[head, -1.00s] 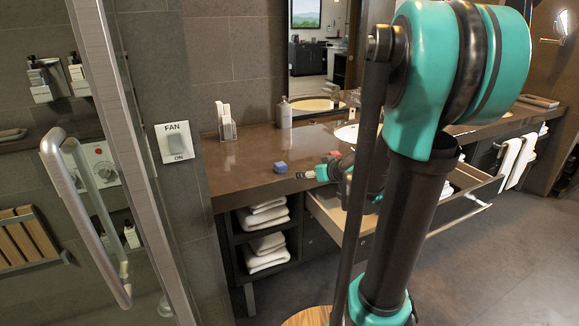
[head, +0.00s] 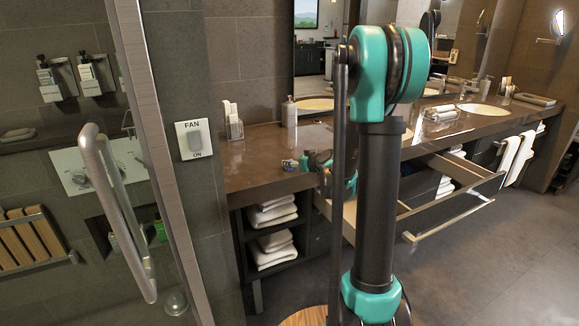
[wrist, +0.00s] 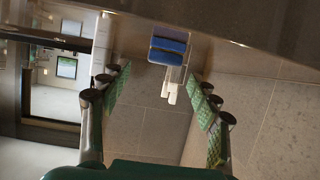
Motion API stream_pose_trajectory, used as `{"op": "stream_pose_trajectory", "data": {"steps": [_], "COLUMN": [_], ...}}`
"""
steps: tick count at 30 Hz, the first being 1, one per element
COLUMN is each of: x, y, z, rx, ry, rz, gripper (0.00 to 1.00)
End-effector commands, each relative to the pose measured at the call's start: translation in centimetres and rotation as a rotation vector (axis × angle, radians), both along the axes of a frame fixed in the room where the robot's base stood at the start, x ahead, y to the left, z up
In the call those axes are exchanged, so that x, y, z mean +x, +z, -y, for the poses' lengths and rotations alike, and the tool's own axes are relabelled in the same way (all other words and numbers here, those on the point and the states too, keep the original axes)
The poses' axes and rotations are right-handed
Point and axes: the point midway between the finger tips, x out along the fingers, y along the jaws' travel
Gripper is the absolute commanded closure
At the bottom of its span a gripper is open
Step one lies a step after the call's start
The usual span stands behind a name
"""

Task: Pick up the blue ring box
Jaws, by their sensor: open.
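The blue ring box (head: 290,166) sits on the brown counter (head: 262,148) near its front left end. In the wrist view, which is turned upside down, the blue box (wrist: 168,47) shows at the top centre, with a lighter band across it. My gripper (head: 306,163) is just right of the box in the head view, low over the counter. In the wrist view my gripper (wrist: 160,80) is open and empty, its fingers wide apart on either side of the line to the box. I cannot tell from the head view exactly how far the fingertips are from the box.
A white card holder (head: 233,122) and a pump bottle (head: 289,112) stand behind the box. An open drawer (head: 450,205) juts out to the right. Folded towels (head: 270,230) lie in shelves below. A glass door handle (head: 115,205) is at the left.

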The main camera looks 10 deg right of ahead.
Motion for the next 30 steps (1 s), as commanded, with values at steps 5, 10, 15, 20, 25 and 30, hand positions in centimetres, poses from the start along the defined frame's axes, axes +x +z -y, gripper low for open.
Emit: {"op": "stream_pose_trajectory", "data": {"steps": [5,10,15,20,25,30], "x": [0.8,2.0,3.8,4.9,5.0,5.0], "y": [-0.4,-1.2,-2.3,-2.7,-2.8,-2.8], "z": [-0.3,-1.0,-1.8,-2.2,-2.2,-2.2], "rx": [0.000,0.000,-0.001,0.000,0.000,0.000], "ry": [0.000,0.001,0.001,0.000,0.000,0.000], "rz": [0.000,0.000,0.000,0.000,0.000,0.000], "gripper": [0.38,0.38,0.38,0.38,0.38,0.49]}}
